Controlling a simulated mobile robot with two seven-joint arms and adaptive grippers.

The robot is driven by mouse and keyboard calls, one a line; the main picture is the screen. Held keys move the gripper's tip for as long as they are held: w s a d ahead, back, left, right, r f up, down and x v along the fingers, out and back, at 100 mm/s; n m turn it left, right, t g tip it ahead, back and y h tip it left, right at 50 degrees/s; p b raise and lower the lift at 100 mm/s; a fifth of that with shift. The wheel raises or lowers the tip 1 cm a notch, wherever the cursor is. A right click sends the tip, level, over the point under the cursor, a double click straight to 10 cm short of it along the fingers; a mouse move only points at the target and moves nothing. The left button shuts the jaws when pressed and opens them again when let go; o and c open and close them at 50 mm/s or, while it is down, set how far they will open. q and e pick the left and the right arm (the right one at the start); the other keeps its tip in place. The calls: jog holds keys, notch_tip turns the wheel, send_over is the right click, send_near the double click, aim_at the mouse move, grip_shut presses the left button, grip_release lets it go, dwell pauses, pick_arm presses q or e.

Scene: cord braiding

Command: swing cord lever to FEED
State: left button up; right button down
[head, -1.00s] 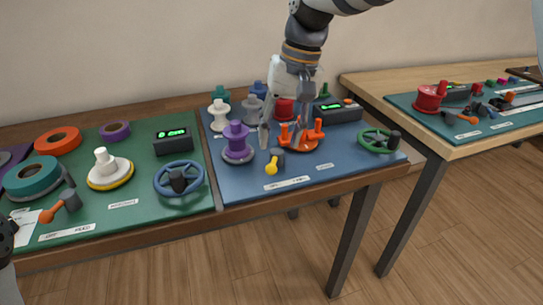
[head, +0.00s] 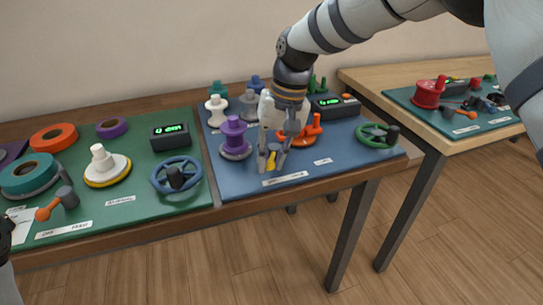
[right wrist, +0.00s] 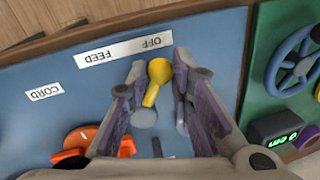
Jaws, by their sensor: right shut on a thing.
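The cord lever is a yellow arm with a round knob (right wrist: 159,70) on a grey pivot (right wrist: 144,118). In the right wrist view its knob points at the OFF end of the white OFF/FEED label (right wrist: 122,49). My right gripper (right wrist: 160,80) has a finger on each side of the knob and is shut on it. In the head view this gripper (head: 271,166) reaches down from above at the front of the blue board (head: 230,187), largely covering the yellow lever (head: 271,159). My left gripper's fingers are not in view.
A purple spool (head: 235,140) stands left of the gripper and an orange-red part (head: 312,130) right behind it. A green handwheel (head: 376,134) is at the right. A lit display (head: 335,105) sits behind. The green board (head: 130,215) at left has an orange lever (head: 50,210).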

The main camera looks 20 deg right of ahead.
jog(key=n, duration=0.1)
jog(key=d+n, duration=0.1)
jog(key=n, duration=0.1)
jog(key=shift+s+d+n+g, duration=0.15)
jog(key=shift+d+n+g, duration=0.15)
jog(key=shift+g, duration=0.1)
jog(key=d+n, duration=0.1)
jog(key=n, duration=0.1)
jog(key=shift+d+f+n, duration=0.1)
jog(key=shift+d+n, duration=0.05)
jog(key=shift+n, duration=0.15)
jog(key=n, duration=0.1)
jog(key=d+n+b, duration=0.1)
jog(key=n+g, duration=0.1)
jog(key=n, duration=0.1)
jog(key=shift+w+d+h, duration=0.25)
jog(key=shift+d+h, duration=0.05)
jog(key=shift+d, duration=0.1)
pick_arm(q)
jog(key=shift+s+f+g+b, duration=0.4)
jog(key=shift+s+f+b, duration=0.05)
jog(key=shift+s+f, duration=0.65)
pick_arm(e)
jog(key=shift+w+d+n, duration=0.15)
jog(key=shift+d+n, duration=0.1)
jog(key=shift+n, duration=0.4)
jog(key=shift+w+d+n, duration=0.15)
jog(key=shift+d+n, duration=0.05)
jog(key=shift+n, duration=0.45)
